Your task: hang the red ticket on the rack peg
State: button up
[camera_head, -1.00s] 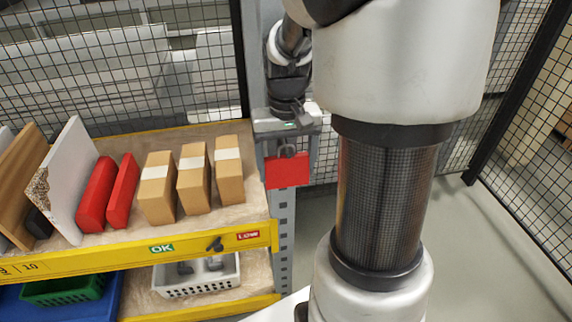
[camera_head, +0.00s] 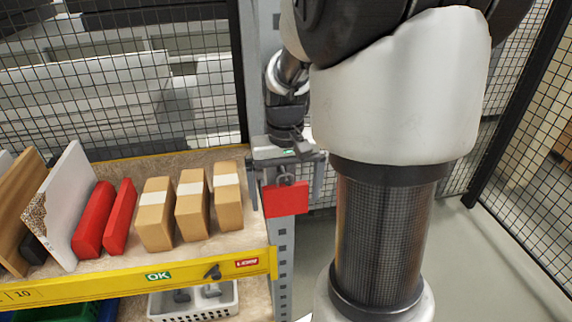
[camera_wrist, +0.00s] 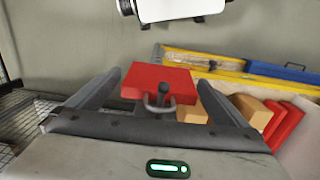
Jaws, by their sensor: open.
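The red ticket (camera_head: 286,201) is a flat red plate with a grey wire loop at its top, in front of the grey perforated post at the shelf's right end. In the wrist view the ticket (camera_wrist: 158,82) shows between the fingers, and its loop is at a dark, round-tipped stem (camera_wrist: 163,90). I cannot tell whether the loop hangs on that stem. My gripper (camera_head: 287,184) is open just above the ticket, one finger on each side, touching neither edge visibly. A dark peg (camera_head: 213,271) juts from the yellow rail and holds no ticket.
The shelf (camera_head: 120,255) left of the ticket carries cardboard boxes (camera_head: 192,207), red blocks (camera_head: 93,220) and leaning boards (camera_head: 57,205). A white basket (camera_head: 192,301) sits below. Black wire mesh (camera_head: 120,75) stands behind. Clear floor (camera_head: 510,255) lies at the right.

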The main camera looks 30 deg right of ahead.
notch_tip(320, 180, up, 17)
jog(key=p, duration=0.2)
jog(key=s+a+n+t+p, duration=0.3)
jog(key=s+a+t, duration=0.2)
jog(key=s+a, duration=0.6)
jog(key=shift+r+t, duration=0.4)
dwell(1.5)
